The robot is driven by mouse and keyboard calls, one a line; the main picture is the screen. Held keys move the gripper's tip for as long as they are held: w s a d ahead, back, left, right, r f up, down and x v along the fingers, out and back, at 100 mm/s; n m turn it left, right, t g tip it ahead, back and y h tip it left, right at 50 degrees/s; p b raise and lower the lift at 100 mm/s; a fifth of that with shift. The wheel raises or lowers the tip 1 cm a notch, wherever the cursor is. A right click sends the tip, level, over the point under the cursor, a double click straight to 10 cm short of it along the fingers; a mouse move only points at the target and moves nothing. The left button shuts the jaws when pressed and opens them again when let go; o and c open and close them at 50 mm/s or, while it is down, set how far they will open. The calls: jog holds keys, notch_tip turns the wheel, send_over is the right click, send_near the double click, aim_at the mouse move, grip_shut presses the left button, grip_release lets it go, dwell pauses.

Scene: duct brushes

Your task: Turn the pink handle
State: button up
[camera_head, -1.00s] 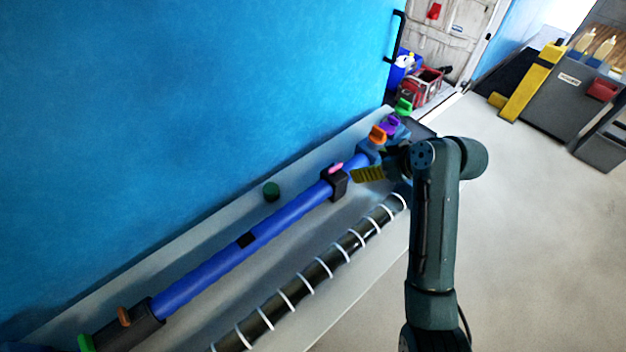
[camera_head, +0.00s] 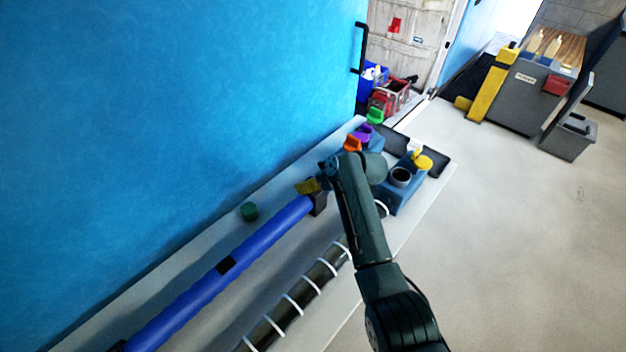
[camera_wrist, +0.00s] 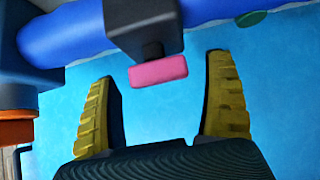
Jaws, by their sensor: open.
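The pink handle (camera_wrist: 158,71) shows in the wrist view as a small rounded bar on a short dark stem below a black block (camera_wrist: 145,22). The block sits on the blue pipe (camera_wrist: 65,37). My gripper (camera_wrist: 165,70) is open, its two yellow ribbed fingers apart, one on each side of the handle and a little short of it. I see no contact. In the head view my gripper (camera_head: 308,187) is at the black block near the upper end of the blue pipe (camera_head: 220,270), and it hides the pink handle there.
Orange (camera_head: 352,144), purple (camera_head: 361,133) and green (camera_head: 375,115) handles stand just beyond my gripper. A blue holder (camera_head: 402,198) with a yellow handle (camera_head: 422,161) is to the right. A dark white-ringed tube (camera_head: 300,297) runs alongside. A blue wall (camera_head: 180,120) bounds the left.

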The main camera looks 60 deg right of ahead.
jog(key=c, duration=1.2)
